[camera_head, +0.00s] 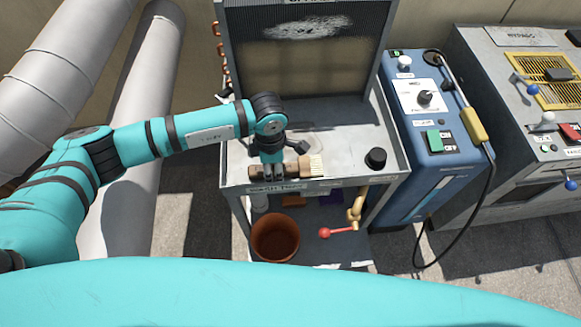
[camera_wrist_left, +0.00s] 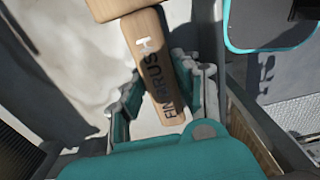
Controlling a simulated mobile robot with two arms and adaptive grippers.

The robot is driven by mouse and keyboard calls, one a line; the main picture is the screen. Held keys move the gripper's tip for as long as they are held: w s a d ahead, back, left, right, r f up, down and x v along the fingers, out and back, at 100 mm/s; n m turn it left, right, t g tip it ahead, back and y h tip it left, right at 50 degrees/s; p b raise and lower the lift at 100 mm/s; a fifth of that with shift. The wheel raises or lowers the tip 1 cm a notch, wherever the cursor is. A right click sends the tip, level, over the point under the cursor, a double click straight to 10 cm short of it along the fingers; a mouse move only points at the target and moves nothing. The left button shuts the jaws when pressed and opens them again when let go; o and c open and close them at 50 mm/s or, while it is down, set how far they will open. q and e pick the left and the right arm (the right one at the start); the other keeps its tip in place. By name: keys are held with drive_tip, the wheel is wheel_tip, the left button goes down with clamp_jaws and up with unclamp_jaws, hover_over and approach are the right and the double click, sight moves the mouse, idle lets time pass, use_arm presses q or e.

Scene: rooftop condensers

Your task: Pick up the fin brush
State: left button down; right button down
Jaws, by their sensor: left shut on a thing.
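The fin brush (camera_head: 305,167) has a wooden handle and pale bristles. In the head view it is at the front edge of the grey metal shelf (camera_head: 345,130), bristles towards the right. My left gripper (camera_head: 273,170) reaches down over its handle. In the left wrist view the fin brush (camera_wrist_left: 152,60), lettered along its handle, runs between the two fingers of my left gripper (camera_wrist_left: 163,75), which is shut on the handle. I cannot tell whether the brush touches the shelf. My right gripper is not in view.
A black knob-like object (camera_head: 376,158) stands on the shelf at right. A finned panel (camera_head: 305,50) rises behind. Below are a terracotta-coloured pot (camera_head: 275,238) and a valve with a red handle (camera_head: 340,232). A blue machine (camera_head: 428,130) with a hanging cable stands to the right.

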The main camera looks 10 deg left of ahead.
sight(273, 168)
use_arm(q)
drive_tip(key=shift+r+p, duration=0.45)
drive_tip(key=shift+r, duration=0.15)
wheel_tip(273, 168, up, 9)
drive_tip(key=p, duration=0.5)
drive_tip(key=shift+f, duration=0.1)
